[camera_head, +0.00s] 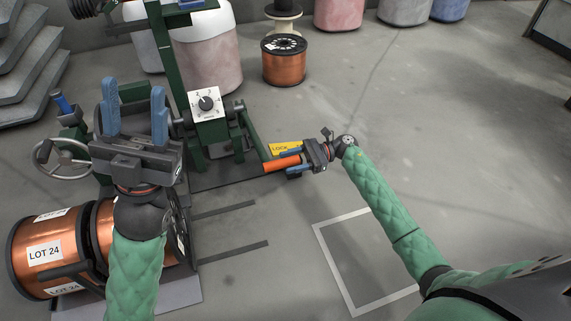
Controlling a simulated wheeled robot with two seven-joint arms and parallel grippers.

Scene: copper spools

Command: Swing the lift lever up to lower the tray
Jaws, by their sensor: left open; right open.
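The lift lever ends in an orange handle (281,164), low at the right side of a green machine, beside a yellow plate marked LOCK (285,148). My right gripper (292,163) is open, with its blue fingers on either side of the handle's right end. I cannot tell whether they touch it. My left gripper (136,112) is open and empty, its two blue fingers pointing up in front of the machine. A grey plate (186,292) shows under the copper spools at lower left and may be the tray. My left arm hides part of it.
Copper spools marked LOT 24 (44,252) lie at lower left. A handwheel (62,163) and a numbered dial (207,104) are on the machine. Another spool (284,67) stands behind. The floor to the right is clear around a white painted outline (332,258).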

